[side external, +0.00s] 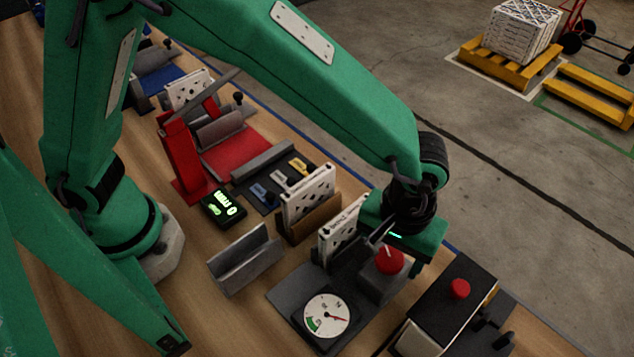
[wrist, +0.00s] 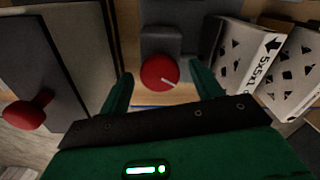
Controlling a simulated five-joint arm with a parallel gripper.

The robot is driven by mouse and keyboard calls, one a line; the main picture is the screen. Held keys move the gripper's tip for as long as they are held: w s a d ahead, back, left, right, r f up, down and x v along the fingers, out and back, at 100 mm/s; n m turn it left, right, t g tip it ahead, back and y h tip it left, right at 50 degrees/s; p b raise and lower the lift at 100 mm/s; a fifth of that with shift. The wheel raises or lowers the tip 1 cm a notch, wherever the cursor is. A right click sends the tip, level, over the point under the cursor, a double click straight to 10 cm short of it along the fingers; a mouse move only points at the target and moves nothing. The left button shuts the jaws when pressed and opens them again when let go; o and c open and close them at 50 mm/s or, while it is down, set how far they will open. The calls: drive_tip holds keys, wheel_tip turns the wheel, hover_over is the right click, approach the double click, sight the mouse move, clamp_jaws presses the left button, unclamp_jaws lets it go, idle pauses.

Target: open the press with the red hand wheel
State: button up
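The red hand wheel (side external: 390,261) with a white mark sits on the grey block of the press (side external: 378,284), which stands on a dark plate. In the wrist view the wheel (wrist: 160,72) is round and lies between my fingertips. My gripper (side external: 397,250) is above and around the wheel. Its green fingers (wrist: 160,78) are spread with a gap on each side, and they do not appear to touch the wheel. A white boxed filter (side external: 338,236) stands upright behind the grey block; my gripper partly hides it.
A gauge (side external: 327,315) lies in front of the press. Another white filter (side external: 308,195) stands in a brown holder. An empty grey cradle (side external: 245,260) is at the left.

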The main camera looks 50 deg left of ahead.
drive_tip(key=c, duration=0.9)
drive_tip(key=shift+c, duration=0.2)
drive_tip(key=shift+n, duration=0.3)
drive_tip(key=n, duration=1)
drive_tip(key=shift+r, duration=0.1)
drive_tip(key=n, duration=1)
drive_tip(key=shift+n, duration=0.3)
